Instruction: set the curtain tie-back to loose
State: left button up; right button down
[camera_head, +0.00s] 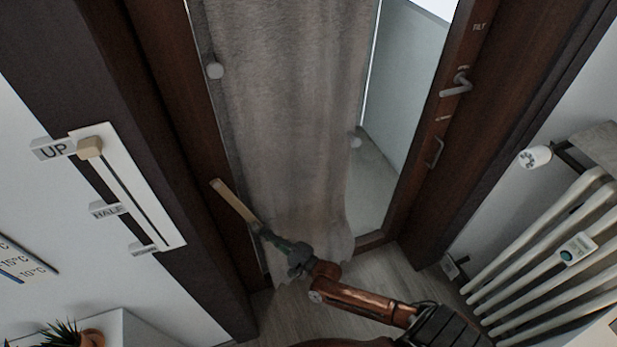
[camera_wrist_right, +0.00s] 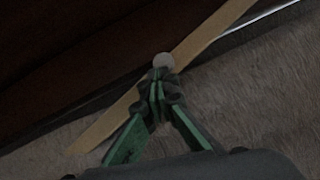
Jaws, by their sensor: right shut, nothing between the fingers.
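The grey curtain (camera_head: 290,110) hangs in front of the glass door, covering most of it; it also fills the lower right of the wrist view (camera_wrist_right: 250,100). A tan strip (camera_head: 233,202), which looks like the tie-back, slants at the curtain's lower left edge. In the wrist view the strip (camera_wrist_right: 205,35) runs diagonally behind my fingertips, with a pale round knob (camera_wrist_right: 163,61) just beyond them. My right gripper (camera_head: 264,232) is shut and empty at the strip's lower end; its fingertips (camera_wrist_right: 158,76) overlap the strip, but I cannot tell whether they touch. My left gripper is out of view.
The dark door frame (camera_head: 185,130) borders the curtain on the left. A slider panel (camera_head: 130,185) marked UP and HALF is on the left wall. A door handle (camera_head: 457,87) and a white radiator (camera_head: 545,250) are on the right. A potted plant (camera_head: 75,338) stands lower left.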

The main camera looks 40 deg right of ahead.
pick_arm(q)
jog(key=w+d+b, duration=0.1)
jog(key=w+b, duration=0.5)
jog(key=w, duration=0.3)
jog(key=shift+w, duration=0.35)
pick_arm(e)
jog(key=w+a+f+m+t, duration=0.1)
jog(key=w+a+m+t, duration=0.1)
jog(key=a, duration=0.6)
jog(key=shift+w+f+m, duration=0.3)
jog(key=shift+m, duration=0.5)
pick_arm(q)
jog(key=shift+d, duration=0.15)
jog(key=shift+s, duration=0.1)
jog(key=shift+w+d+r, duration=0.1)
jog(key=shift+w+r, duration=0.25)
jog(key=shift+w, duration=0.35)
pick_arm(e)
jog(key=w+d+f+v, duration=0.1)
jog(key=d+v, duration=0.1)
jog(key=v, duration=1.1)
jog(key=shift+d, duration=0.2)
